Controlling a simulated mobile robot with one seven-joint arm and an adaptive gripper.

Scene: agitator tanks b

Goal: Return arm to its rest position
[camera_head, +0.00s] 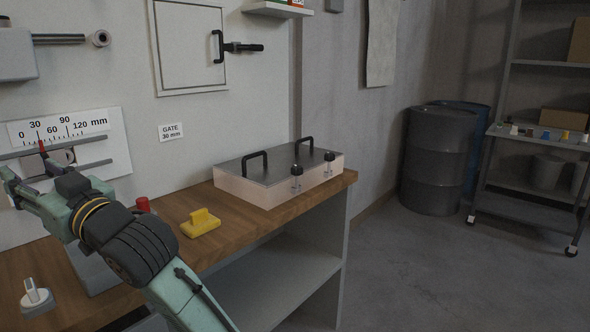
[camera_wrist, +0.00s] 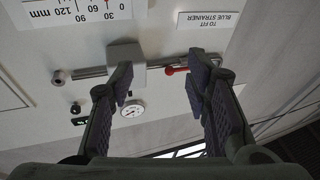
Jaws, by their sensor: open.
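My gripper (camera_head: 14,184) is at the left edge of the head view, in front of the wall scale (camera_head: 85,128) marked in mm. My arm bends above the wooden bench. In the wrist view my gripper (camera_wrist: 162,82) is open, with its two dark fingers wide apart and nothing held between them. Behind the fingers are a grey block (camera_wrist: 126,58) on a rod and a red pointer (camera_wrist: 176,71). One finger overlaps the block in the picture; I cannot tell whether they touch. In the head view a red pointer (camera_head: 42,147) shows near the 30 mark.
A wall hatch (camera_head: 183,70) is above. Drums (camera_head: 436,160) and a shelf cart stand right. Floor in front is clear.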

